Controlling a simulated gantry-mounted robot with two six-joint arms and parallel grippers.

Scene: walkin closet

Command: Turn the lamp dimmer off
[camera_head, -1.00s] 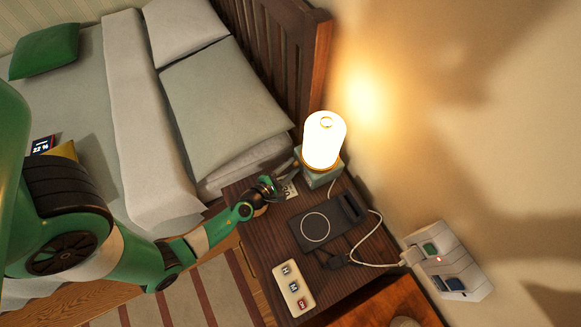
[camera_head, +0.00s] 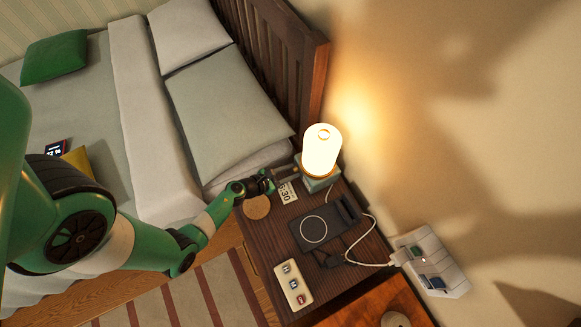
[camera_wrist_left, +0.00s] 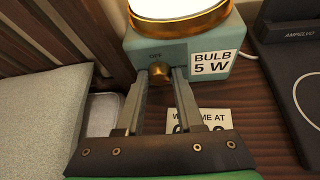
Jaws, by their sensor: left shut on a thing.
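The lamp (camera_head: 322,150) is lit and stands at the back of the nightstand, on a teal base (camera_head: 318,185). In the left wrist view the base (camera_wrist_left: 198,48) has a brass dimmer knob (camera_wrist_left: 160,73) on its front, with "OFF" lettered above it and a "BULB 5 W" label beside it. My left gripper (camera_head: 293,178) reaches the base from the left. In the left wrist view its fingers (camera_wrist_left: 160,76) are shut on the knob, one on each side. The knob's pointer mark cannot be made out. My right gripper is not in view.
A card reading 6:30 (camera_head: 288,192) and a cork coaster (camera_head: 257,207) lie near my gripper. A dark charging pad (camera_head: 314,230) and a beige button panel (camera_head: 293,287) occupy the nightstand (camera_head: 262,244). A wall power unit (camera_head: 432,262) is at right. The bed is at left.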

